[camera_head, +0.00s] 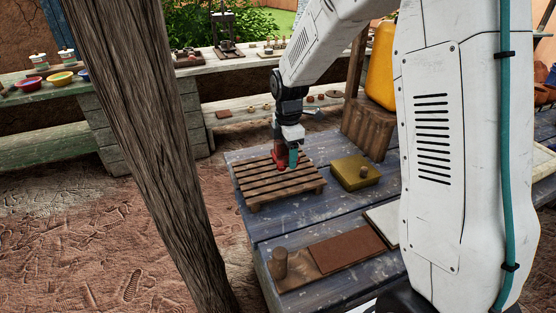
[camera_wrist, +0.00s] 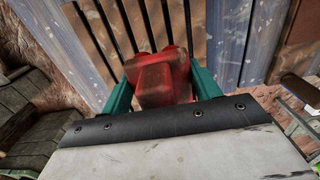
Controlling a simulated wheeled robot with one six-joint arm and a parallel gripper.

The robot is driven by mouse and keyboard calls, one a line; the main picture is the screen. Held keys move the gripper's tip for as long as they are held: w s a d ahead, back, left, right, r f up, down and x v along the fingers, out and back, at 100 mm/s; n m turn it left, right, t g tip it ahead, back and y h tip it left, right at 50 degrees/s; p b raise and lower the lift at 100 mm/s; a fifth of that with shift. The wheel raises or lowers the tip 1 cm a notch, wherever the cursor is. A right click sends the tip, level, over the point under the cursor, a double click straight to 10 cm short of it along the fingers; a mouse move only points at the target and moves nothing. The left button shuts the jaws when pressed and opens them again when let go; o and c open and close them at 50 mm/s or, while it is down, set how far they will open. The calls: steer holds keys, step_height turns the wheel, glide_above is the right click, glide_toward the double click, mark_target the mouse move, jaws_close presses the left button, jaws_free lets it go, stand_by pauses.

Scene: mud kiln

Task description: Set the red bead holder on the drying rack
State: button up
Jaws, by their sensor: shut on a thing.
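The red bead holder (camera_head: 280,158) is between the fingers of my gripper (camera_head: 287,155), at the drying rack. In the wrist view the red bead holder (camera_wrist: 160,80) sits between two teal fingers, with my gripper (camera_wrist: 160,88) shut on it. The drying rack (camera_head: 265,189) is a low slatted wooden stand on the blue-grey table. Its slats (camera_wrist: 135,22) lie behind the holder in the wrist view. The holder is over the far part of the rack; I cannot tell whether its underside touches the slats.
A yellow-olive block (camera_head: 355,172) sits right of the rack on the table (camera_head: 300,222). A brown board (camera_head: 345,248) and a wooden peg (camera_head: 278,263) are nearer. A wooden post (camera_head: 150,130) stands to the left. A yellow jug (camera_head: 382,65) stands on a stump (camera_head: 368,128) behind.

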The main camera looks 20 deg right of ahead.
mark_target(278, 159)
steer(key=shift+w+a+f, duration=0.2)
steer(key=shift+w+a, duration=0.8)
steer(key=shift+w, duration=0.15)
steer(key=shift+f, duration=1.7)
steer(key=shift+f, duration=0.15)
steer(key=o, duration=0.9)
